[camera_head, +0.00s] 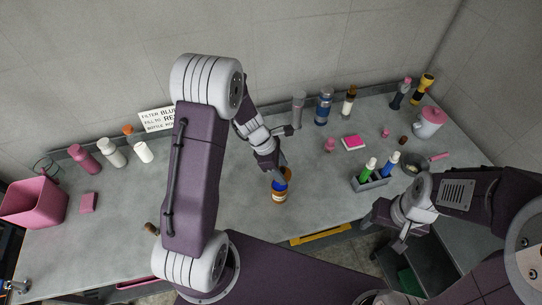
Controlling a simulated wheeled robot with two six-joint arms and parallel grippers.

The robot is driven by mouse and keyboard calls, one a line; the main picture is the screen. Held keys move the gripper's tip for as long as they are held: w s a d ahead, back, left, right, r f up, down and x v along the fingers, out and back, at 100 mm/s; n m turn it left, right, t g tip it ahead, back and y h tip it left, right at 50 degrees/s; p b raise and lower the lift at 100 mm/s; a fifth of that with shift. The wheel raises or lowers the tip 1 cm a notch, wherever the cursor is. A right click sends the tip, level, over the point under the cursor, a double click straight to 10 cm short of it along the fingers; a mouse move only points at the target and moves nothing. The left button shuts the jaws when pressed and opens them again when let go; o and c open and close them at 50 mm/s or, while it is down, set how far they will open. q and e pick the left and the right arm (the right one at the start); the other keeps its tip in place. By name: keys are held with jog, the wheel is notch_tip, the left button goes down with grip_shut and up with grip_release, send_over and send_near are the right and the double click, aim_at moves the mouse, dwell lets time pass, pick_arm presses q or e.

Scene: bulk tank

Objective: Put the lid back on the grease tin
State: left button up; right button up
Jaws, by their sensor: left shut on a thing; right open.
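A small amber-brown tin (279,197) with a blue band stands near the front middle of the worktop; I take it as the grease tin. My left gripper (273,166) reaches down right above it and is shut on a small orange-brown piece, seemingly the lid (288,173). The fingers partly hide this piece and the top of the tin, so I cannot tell whether the two touch. My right gripper (391,220) is open and empty, near the front edge at the right.
A grey caddy (371,183) with green and blue bottles stands right of the tin. A pan (413,169) and a white pot (428,126) are further right. Several bottles line the back; a pink bin (34,203) is far left. Worktop left of the tin is mostly clear, partly behind my arm.

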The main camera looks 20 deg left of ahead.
aim_at(279, 185)
pick_arm(q)
jog(key=shift+s+a+r, duration=0.25)
jog(key=shift+s+a, duration=0.1)
jog(key=shift+a, duration=0.15)
jog(key=shift+a+f, duration=0.1)
jog(key=shift+w+d+f+b, duration=0.1)
jog(key=shift+d+f+b, duration=0.1)
jog(key=shift+b, duration=0.1)
jog(key=shift+b+x, duration=0.7)
jog(key=shift+x, duration=0.1)
jog(key=f+b, duration=0.3)
jog(key=shift+a+f+b, duration=0.3)
jog(key=shift+f+b, duration=0.05)
jog(key=shift+d+f+b, duration=0.15)
jog(key=shift+f+b, duration=0.15)
jog(key=shift+f, duration=0.1)
pick_arm(e)
jog(key=f, duration=0.3)
jog(key=a+f, duration=0.1)
jog(key=f, duration=0.1)
jog(key=shift+s+f, duration=0.15)
jog(key=shift+f, duration=0.05)
pick_arm(q)
jog(key=shift+r, duration=0.1)
pick_arm(e)
jog(key=shift+r, duration=0.2)
